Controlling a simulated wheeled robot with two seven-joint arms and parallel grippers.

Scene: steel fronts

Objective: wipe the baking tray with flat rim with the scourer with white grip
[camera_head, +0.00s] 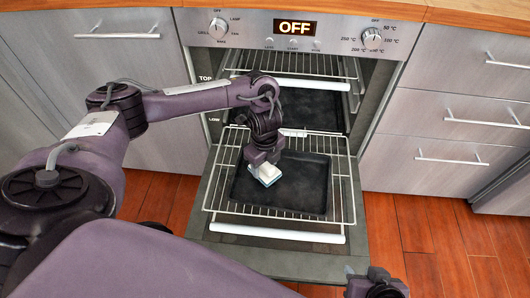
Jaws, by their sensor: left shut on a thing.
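The black baking tray with flat rim (297,191) lies on a pulled-out wire rack over the open oven door. The scourer with white grip (265,174) is at the tray's left part, its pale pad low against or just above the tray floor; I cannot tell which. My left gripper (263,161) points down and is shut on the scourer's white grip, its fingers partly hidden by the wrist. My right gripper (376,284) is at the bottom edge, right of the oven door, far from the tray; its fingers are not clear.
The oven door (269,262) hangs open with a white handle bar. The wire rack (342,190) rims the tray. A second rack and dark tray (312,108) sit inside the oven. Steel drawers with handles stand either side. The wooden floor (430,235) to the right is clear.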

